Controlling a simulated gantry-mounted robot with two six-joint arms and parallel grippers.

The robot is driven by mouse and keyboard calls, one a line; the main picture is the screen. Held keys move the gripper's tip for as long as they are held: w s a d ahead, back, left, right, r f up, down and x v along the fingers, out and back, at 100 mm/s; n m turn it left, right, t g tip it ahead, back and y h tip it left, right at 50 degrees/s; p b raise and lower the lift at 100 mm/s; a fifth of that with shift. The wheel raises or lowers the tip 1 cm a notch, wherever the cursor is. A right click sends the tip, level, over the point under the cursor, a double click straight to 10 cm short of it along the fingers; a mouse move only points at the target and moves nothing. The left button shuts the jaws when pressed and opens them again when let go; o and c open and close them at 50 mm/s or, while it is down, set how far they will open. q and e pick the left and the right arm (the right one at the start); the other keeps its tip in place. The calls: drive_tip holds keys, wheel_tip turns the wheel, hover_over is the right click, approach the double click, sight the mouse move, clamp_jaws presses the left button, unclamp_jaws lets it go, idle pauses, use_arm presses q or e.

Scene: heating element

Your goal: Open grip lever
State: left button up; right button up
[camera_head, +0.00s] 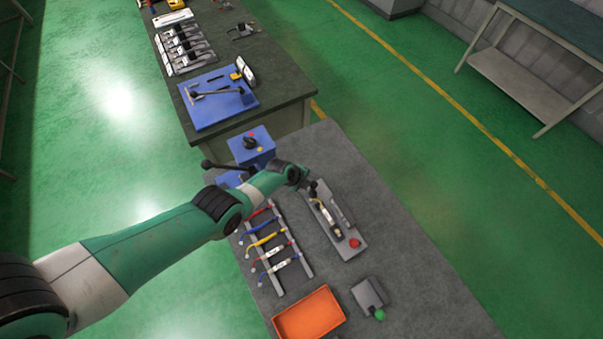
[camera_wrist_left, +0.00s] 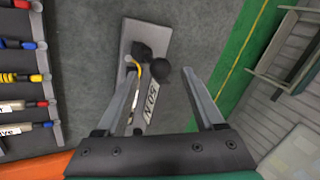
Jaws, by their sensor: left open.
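A grey fixture plate (camera_head: 345,247) lies on the dark bench and also shows in the left wrist view (camera_wrist_left: 157,36). On it are a dark clamp block, a yellow-marked part and a pale labelled strip (camera_wrist_left: 151,103). My left gripper (camera_head: 313,187) is over the far end of the plate. My right gripper is out of view.
A rack of coloured cables (camera_head: 268,240) lies left of the plate. An orange tray (camera_head: 309,315) and a grey box with a green button (camera_head: 369,295) are nearer. A blue box with a black knob (camera_head: 251,146) stands beyond. The bench's right side is clear.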

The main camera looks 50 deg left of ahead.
use_arm(q)
drive_tip(key=p+v, duration=0.3)
drive_tip(key=v, duration=0.5)
drive_tip(key=shift+p, duration=0.35)
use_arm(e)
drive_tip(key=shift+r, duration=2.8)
use_arm(q)
drive_tip(key=shift+f, duration=0.1)
